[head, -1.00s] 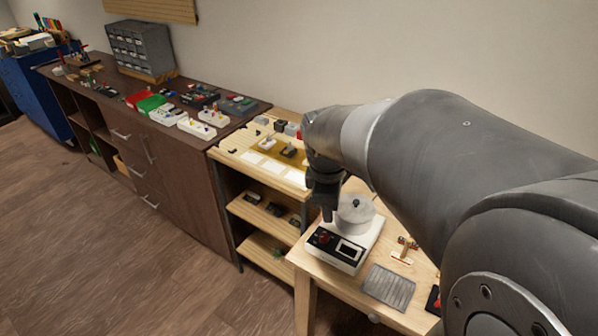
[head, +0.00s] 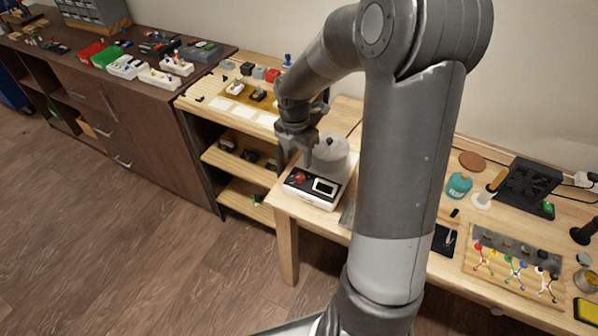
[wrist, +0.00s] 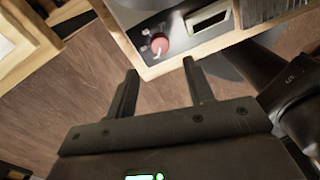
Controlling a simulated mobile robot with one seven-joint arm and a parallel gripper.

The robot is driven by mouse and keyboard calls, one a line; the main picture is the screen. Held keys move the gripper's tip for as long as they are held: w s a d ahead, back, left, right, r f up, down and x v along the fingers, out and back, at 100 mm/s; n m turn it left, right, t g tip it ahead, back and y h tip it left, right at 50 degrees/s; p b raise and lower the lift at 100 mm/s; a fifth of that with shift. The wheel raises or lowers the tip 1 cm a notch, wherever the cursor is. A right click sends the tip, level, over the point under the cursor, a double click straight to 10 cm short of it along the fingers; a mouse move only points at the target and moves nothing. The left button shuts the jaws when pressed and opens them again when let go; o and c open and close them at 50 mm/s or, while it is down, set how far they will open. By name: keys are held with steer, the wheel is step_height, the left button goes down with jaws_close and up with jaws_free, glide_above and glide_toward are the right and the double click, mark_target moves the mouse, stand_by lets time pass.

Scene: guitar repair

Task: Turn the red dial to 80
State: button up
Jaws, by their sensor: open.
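The red dial (head: 299,176) sits on the dark front panel of a white device (head: 318,196), beside a small white-framed display (head: 325,187). A round grey pot (head: 330,152) with a lid stands on the device. In the wrist view the dial (wrist: 159,45) shows white marks around it, too small to read. It lies beyond my fingertips, between their lines. My gripper (wrist: 161,72) is open and empty, its two fingers apart and not touching the dial. In the head view my gripper (head: 304,162) is close above the dial, and its fingers are hard to make out.
The device stands near the left front corner of a light wooden table (head: 288,203). A shelf unit (head: 232,165) with small parts stands to the left. Further right are a black fan-like box (head: 526,186), a teal jar (head: 459,186) and a board with coloured pieces (head: 512,262).

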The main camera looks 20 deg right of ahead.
mark_target(299, 177)
steer(key=f, duration=0.7)
steer(key=shift+s+d+f, duration=0.1)
steer(key=shift+s, duration=0.1)
steer(key=shift+c, duration=0.5)
steer(key=c, duration=0.9)
